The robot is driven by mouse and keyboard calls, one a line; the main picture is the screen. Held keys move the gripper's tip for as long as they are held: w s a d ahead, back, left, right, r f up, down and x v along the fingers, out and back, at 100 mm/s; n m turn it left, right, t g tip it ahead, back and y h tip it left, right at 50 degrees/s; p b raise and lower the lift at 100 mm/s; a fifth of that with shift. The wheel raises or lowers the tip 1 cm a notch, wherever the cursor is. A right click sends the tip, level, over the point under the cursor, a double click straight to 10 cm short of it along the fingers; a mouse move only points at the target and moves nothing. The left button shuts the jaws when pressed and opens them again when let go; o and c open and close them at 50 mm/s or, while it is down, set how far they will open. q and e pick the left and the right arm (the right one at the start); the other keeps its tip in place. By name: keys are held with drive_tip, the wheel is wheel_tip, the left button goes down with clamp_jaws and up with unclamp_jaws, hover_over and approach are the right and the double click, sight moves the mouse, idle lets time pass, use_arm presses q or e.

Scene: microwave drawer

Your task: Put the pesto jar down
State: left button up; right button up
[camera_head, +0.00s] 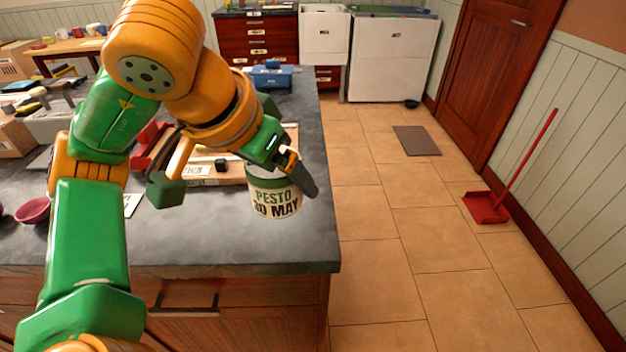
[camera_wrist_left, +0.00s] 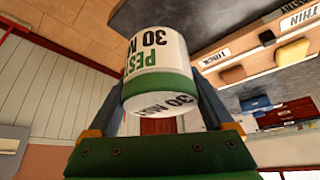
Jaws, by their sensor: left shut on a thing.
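The pesto jar (camera_head: 274,196) is a white and green jar lettered "PESTO 30 MAY". In the head view it shows at the right end of the dark countertop (camera_head: 230,245), upright or nearly so. My left gripper (camera_head: 292,170) is shut on the jar, with a dark finger across its upper right side. In the left wrist view the jar (camera_wrist_left: 158,75) sits between the two fingers. I cannot tell whether its base touches the counter. My right gripper is not in view.
A wooden tray (camera_head: 205,172) lies behind the jar, and a blue box (camera_head: 271,76) stands farther back. A red bowl (camera_head: 33,211) is at the left. The counter's front right corner is clear. A red dustpan (camera_head: 486,207) stands on the tiled floor.

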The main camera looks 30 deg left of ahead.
use_arm(q)
drive_tip(key=w+a+f, duration=0.1)
drive_tip(key=w+f, duration=0.1)
drive_tip(key=w+a+f+b, duration=0.1)
drive_tip(key=w+f, duration=0.2)
drive_tip(key=f, duration=0.1)
drive_tip(key=shift+w+a+f+b, duration=0.15)
drive_tip(key=shift+w+a+b, duration=0.2)
drive_tip(key=shift+w+a, duration=0.05)
drive_tip(key=f, duration=0.3)
drive_tip(key=shift+w+a+f+b, duration=0.1)
drive_tip(key=shift+w+f+b, duration=0.15)
drive_tip(key=shift+b, duration=0.1)
drive_tip(key=shift+f, duration=0.1)
drive_tip(key=shift+f, duration=0.15)
drive_tip(key=o, duration=1.3)
drive_tip(key=shift+s, duration=0.1)
